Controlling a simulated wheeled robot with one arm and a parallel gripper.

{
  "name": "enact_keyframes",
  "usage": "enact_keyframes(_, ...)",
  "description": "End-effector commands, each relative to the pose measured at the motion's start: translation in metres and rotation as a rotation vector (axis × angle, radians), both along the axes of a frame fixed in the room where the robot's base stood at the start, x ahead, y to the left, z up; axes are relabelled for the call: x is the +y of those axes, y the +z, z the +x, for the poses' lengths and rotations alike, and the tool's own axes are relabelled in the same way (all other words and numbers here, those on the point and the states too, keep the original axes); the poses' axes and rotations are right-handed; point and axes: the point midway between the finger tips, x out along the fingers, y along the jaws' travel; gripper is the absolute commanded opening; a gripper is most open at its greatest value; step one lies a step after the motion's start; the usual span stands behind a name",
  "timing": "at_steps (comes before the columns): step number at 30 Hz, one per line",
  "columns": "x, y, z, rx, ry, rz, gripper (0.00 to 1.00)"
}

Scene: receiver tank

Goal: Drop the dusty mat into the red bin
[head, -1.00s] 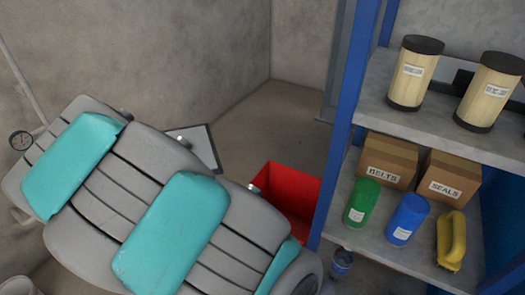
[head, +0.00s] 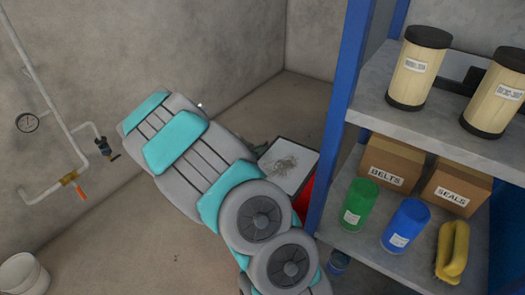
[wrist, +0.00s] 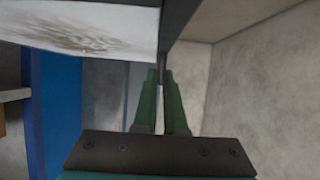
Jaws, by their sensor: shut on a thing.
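The dusty mat (head: 287,165) is a pale grey sheet with a dark border and a brown-grey smudge of dust. It is held up beyond my arm in the head view, and its underside or face fills the upper left of the wrist view (wrist: 85,30). My gripper (wrist: 160,78) has green fingers shut on the mat's dark edge. In the head view my gripper is mostly hidden behind my arm. The red bin (head: 306,197) shows only as a strip below the mat, beside the blue shelf post. The mat, my arm and the post hide the rest.
A blue-framed shelf (head: 357,110) stands close on the right, with filters, boxes, a green can (head: 358,205), a blue can (head: 405,228) and a yellow brush (head: 452,253). Pipes (head: 55,115) run on the left wall. A white bucket (head: 22,275) stands lower left. The floor between is clear.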

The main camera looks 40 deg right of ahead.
Motion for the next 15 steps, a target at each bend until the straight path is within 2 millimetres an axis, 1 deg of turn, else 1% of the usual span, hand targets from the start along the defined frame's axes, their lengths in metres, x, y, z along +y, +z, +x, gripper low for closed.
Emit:
enact_keyframes(3, -0.006, -0.005, -0.006, 0.002, -0.024, -0.002, 0.0)
enact_keyframes(8, -0.007, -0.014, -0.007, 0.001, -0.028, -0.004, 0.0)
enact_keyframes(15, -0.008, -0.04, -0.007, 0.0, -0.028, -0.006, 0.0)
